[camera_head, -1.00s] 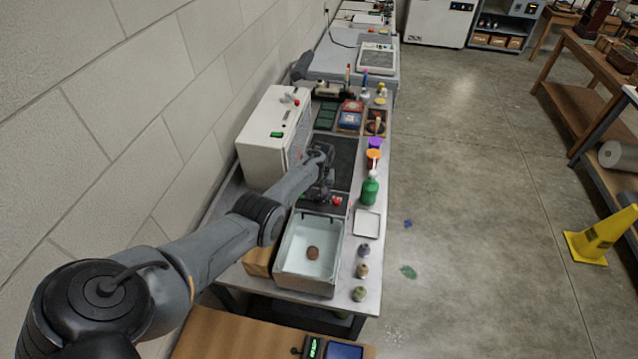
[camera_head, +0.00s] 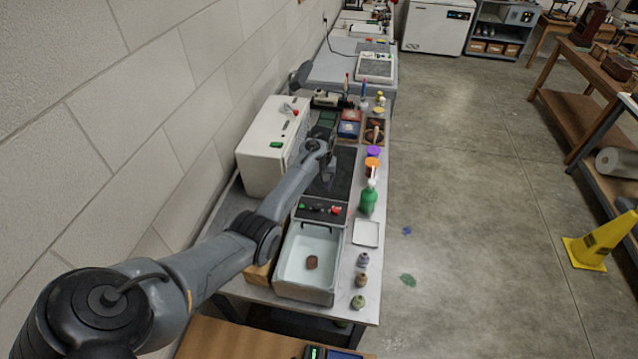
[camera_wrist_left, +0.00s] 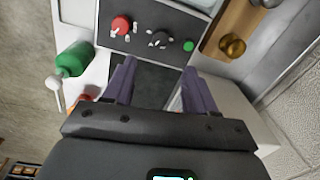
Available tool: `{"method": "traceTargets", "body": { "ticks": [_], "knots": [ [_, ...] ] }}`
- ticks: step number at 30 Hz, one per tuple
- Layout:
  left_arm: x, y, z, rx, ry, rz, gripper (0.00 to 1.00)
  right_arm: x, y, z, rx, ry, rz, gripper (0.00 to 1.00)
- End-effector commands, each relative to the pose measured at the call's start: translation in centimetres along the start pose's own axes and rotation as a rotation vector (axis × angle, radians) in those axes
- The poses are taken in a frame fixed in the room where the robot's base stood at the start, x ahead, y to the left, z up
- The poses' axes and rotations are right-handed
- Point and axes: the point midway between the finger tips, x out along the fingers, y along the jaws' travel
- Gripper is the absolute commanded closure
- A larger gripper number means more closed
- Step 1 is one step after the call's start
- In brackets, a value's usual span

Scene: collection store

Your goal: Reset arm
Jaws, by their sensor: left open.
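My left arm reaches in from the lower left over the workbench. My left gripper (camera_head: 322,182) is above the dark mat (camera_head: 344,177) on the bench, beside the white cabinet. In the left wrist view, its two purple-grey fingers (camera_wrist_left: 158,70) stand apart with nothing between them. Beyond their tips is a dark control panel (camera_wrist_left: 150,32) with a red knob, a black knob and a green button; it also shows in the head view (camera_head: 320,210). My right gripper is not in view.
A white basin (camera_head: 330,292) holding a brown round object (camera_head: 312,262) stands at the near end. A green bottle (camera_head: 368,198), a white tray (camera_head: 366,233) and small jars line the bench's right edge. The white cabinet (camera_head: 262,155) stands close left.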

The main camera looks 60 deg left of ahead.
Motion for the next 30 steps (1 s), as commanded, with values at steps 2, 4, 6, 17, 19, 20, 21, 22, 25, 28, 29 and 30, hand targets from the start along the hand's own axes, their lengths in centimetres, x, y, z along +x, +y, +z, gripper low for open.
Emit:
{"method": "traceTargets", "body": {
  "ticks": [2, 4, 6, 17, 19, 20, 21, 22, 25, 28, 29, 30],
  "knots": [
    [0.0, 0.0, 0.0, 0.000, 0.000, 0.000, 0.44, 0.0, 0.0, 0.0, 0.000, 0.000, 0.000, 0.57],
    [0.0, 0.0, 0.0, 0.000, 0.000, 0.000, 0.44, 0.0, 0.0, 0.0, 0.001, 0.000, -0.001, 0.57],
    [0.0, 0.0, 0.0, 0.000, 0.000, 0.000, 0.44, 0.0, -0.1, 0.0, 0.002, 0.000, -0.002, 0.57],
    [2.1, 0.2, 2.9, 0.139, 0.091, -0.073, 0.44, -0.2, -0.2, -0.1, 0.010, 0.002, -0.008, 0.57],
    [3.0, 0.6, 4.8, 0.220, 0.134, -0.099, 0.44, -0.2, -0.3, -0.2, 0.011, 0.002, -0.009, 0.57],
    [3.5, 0.8, 5.9, 0.259, 0.151, -0.110, 0.44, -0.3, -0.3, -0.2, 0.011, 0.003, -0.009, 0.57],
    [4.0, 1.1, 7.6, 0.315, 0.174, -0.121, 0.44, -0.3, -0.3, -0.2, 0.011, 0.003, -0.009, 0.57],
    [4.4, 1.4, 8.9, 0.357, 0.189, -0.128, 0.44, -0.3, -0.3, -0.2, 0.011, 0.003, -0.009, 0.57],
    [5.4, 2.2, 13.9, 0.500, 0.233, -0.134, 0.44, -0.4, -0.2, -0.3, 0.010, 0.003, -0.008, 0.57],
    [6.0, 3.0, 20.1, 0.652, 0.267, -0.115, 0.44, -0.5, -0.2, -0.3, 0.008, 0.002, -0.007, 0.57],
    [6.0, 3.2, 22.2, 0.696, 0.275, -0.104, 0.44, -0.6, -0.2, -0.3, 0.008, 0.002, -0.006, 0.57],
    [5.9, 3.3, 24.9, 0.754, 0.284, -0.087, 0.44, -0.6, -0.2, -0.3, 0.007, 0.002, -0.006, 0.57]
  ]
}}
